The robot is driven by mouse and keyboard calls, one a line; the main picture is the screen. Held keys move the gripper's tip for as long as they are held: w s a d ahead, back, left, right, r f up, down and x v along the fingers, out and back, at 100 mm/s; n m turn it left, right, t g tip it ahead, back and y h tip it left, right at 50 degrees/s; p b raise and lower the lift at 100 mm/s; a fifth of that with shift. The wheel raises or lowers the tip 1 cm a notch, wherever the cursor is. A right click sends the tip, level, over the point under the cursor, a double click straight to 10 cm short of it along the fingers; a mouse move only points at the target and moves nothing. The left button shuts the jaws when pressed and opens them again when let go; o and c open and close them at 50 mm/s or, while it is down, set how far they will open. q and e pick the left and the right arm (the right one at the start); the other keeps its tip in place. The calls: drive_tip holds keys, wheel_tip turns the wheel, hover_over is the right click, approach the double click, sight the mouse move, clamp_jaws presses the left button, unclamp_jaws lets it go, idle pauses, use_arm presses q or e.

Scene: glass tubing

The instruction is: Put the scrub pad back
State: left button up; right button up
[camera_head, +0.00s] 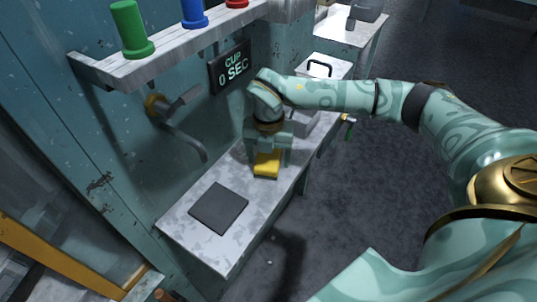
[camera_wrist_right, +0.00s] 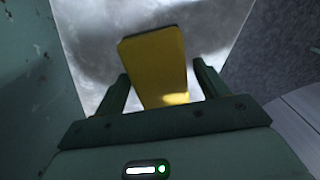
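The yellow scrub pad (camera_head: 267,164) is at the counter under my right gripper, in the head view. In the right wrist view the pad (camera_wrist_right: 160,65) lies lengthwise between the two fingers. My right gripper (camera_head: 270,155) points down over the pad. Its fingers stand apart on either side of it (camera_wrist_right: 162,82), with a visible gap on each side, so it looks open and not clamped. A dark square mat (camera_head: 218,208) lies bare on the counter, nearer the front end. My left gripper is not in view.
The narrow grey counter (camera_head: 190,240) runs along a teal wall. A tap (camera_head: 180,125) juts from the wall over it. A shelf (camera_head: 165,60) above carries green, blue and red pieces, beside a "CUP 0 SEC" display (camera_head: 231,67). A grey box (camera_head: 303,122) stands behind the gripper.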

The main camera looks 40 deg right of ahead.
sight(268, 155)
wheel_tip(268, 155, up, 8)
drive_tip(key=shift+f+p, duration=0.1)
drive_tip(key=shift+p, duration=0.9)
